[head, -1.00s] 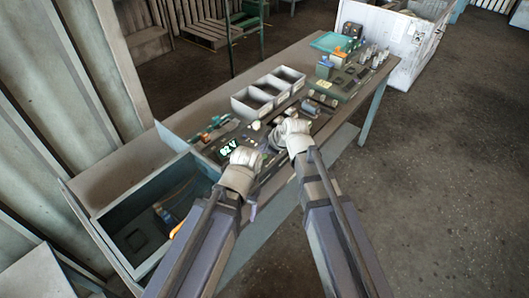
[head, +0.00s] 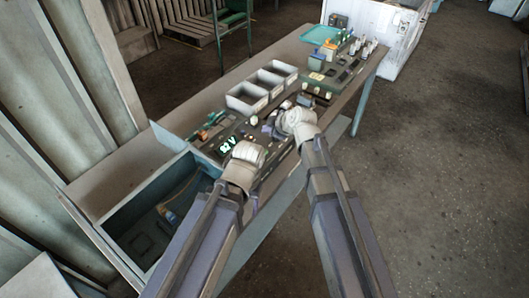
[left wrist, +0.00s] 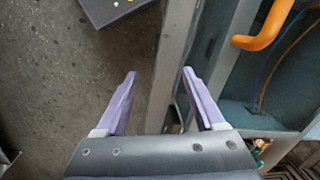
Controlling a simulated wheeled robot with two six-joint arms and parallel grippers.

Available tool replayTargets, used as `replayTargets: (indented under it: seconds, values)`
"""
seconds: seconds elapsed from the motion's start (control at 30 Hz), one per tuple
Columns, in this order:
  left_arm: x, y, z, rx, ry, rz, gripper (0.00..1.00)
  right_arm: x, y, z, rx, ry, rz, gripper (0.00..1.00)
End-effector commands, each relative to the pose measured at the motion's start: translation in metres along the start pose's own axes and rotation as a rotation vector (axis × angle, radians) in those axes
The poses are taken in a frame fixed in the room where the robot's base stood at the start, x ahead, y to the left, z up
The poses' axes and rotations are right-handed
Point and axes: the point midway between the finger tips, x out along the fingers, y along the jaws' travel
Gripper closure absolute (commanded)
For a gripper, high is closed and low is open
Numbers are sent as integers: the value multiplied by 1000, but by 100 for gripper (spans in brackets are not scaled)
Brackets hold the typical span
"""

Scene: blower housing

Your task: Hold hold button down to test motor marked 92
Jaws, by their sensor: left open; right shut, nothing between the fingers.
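A dark panel on the bench carries a green lit readout (head: 228,146) that seems to read 92 V. Small knobs or buttons sit beside it, too small to tell which is the hold button. I cannot make out a motor marked 92. My left gripper (left wrist: 163,95) is open and empty in the left wrist view, over the bench's front edge beside the bin. In the head view its wrist (head: 246,158) covers part of the panel, and its fingers are hidden. My right gripper (head: 270,130) is shut and empty, low over the panel and partly hidden by its wrist.
A grey-blue bin (head: 112,207) at the bench's left end holds cables and an orange piece (left wrist: 267,25). White trays (head: 262,88) stand behind the panel. Another device (head: 332,78) with several knobs and a teal tray (head: 320,35) are farther right. Open floor lies in front.

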Motion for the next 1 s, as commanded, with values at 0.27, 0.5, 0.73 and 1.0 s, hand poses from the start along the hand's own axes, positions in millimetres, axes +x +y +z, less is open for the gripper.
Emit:
replayTargets:
  seconds: [0.27,0.5,0.73,1.0]
  values:
    - [36,3,-2,-1,0,0,30,26,-19,19,0,0,0,100]
    - [69,6,-4,-2,0,0,30,48,-35,35,0,0,0,100]
    - [81,8,-5,-2,0,0,30,57,-41,41,0,0,0,100]
    - [80,8,-5,-2,0,0,30,56,-41,41,0,0,0,100]
